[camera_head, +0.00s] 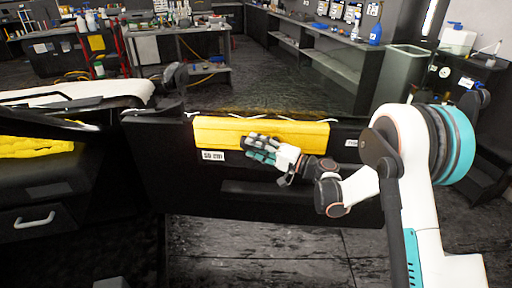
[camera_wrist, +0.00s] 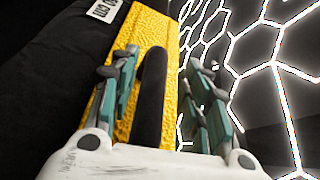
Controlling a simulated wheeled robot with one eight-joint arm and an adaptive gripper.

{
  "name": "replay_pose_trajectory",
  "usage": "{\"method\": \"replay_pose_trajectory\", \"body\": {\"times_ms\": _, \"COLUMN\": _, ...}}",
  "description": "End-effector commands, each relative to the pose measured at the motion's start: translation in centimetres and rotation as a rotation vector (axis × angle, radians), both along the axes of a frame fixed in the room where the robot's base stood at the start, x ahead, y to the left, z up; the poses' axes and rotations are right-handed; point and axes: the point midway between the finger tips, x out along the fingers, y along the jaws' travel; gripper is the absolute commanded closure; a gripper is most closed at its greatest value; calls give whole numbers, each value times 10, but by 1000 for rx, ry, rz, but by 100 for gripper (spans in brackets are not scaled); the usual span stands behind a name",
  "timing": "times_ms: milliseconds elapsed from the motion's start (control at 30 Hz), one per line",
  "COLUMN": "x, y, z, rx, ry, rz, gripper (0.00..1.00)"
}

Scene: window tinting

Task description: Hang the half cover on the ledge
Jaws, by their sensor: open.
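The yellow half cover (camera_head: 300,132) hangs lengthwise over the top edge of the black door-like panel (camera_head: 290,208), which I take as the ledge. It covers the middle of that edge. My gripper (camera_head: 260,147) is open at the near face of the cover, left of its middle. In the wrist view, the cover (camera_wrist: 172,22) runs behind the open gripper (camera_wrist: 164,65), with teal-sided fingers on both sides and a dark bar between them. The fingers do not close on the cover. Whether they touch it cannot be told.
A white label reading 59 cm (camera_head: 213,156) is on the panel, left below the cover. Another yellow cloth-like piece (camera_head: 35,146) lies on the dark cabinet at left. A dark bin (camera_head: 402,78) and workbenches stand behind. The floor in front of the panel is clear.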

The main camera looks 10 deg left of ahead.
Motion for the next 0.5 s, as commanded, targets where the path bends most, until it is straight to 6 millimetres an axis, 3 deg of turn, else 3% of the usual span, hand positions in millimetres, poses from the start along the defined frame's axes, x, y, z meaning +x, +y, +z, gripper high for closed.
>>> {"method": "replay_pose_trajectory", "body": {"times_ms": 233, "x": -2, "y": -12, "z": -1, "rx": 0, "ry": 0, "rz": -2, "gripper": 56}}
{"method": "replay_pose_trajectory", "body": {"times_ms": 500, "x": -13, "y": -63, "z": -6, "rx": 0, "ry": 0, "rz": -4, "gripper": 56}}
